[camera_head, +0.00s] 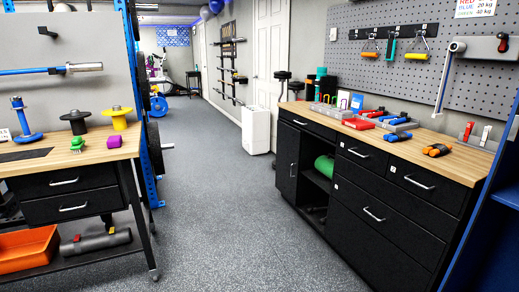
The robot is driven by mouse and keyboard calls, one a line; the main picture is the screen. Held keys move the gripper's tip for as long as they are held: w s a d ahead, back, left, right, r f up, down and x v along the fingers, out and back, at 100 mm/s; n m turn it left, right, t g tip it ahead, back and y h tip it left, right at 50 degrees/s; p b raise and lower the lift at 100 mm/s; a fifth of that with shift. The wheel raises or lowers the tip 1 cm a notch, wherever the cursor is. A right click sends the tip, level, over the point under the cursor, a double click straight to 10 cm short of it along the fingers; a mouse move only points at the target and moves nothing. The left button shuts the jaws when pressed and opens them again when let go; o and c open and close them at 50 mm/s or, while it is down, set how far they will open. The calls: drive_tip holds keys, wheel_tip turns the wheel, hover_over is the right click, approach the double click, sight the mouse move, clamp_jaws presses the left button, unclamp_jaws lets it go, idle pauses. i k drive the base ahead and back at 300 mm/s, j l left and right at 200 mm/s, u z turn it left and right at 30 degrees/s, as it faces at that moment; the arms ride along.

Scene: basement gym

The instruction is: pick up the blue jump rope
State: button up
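A small blue item (398,137), which looks like a coiled jump rope with thick handles, lies on the wooden top of the right-hand cabinet (466,173), near its front edge. It is small in the view, so I cannot be sure of its shape. A similar orange item (437,150) lies to its right, and red items (358,124) lie to its left. Nothing covers the blue item. My gripper is not in view.
A grey aisle floor (215,190) runs clear between the right cabinet and a left workbench (70,155) holding spools. Handles hang on the pegboard (385,70). A blue upright (490,215) stands at the right edge. A white box (256,130) stands farther back.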

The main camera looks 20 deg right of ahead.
sight(400, 135)
drive_tip(key=i, duration=1.45)
drive_tip(key=i+j+z, duration=0.15)
drive_tip(key=i+z, duration=0.25)
drive_tip(key=i, duration=0.2)
drive_tip(key=i+z, duration=0.15)
drive_tip(key=z, duration=0.25)
drive_tip(key=i+l+z, duration=0.1)
drive_tip(key=z, duration=0.25)
drive_tip(key=i+z, duration=0.2)
drive_tip(key=z, duration=0.2)
drive_tip(key=i+l+z, duration=0.1)
drive_tip(key=i+l, duration=0.1)
drive_tip(key=i, duration=0.05)
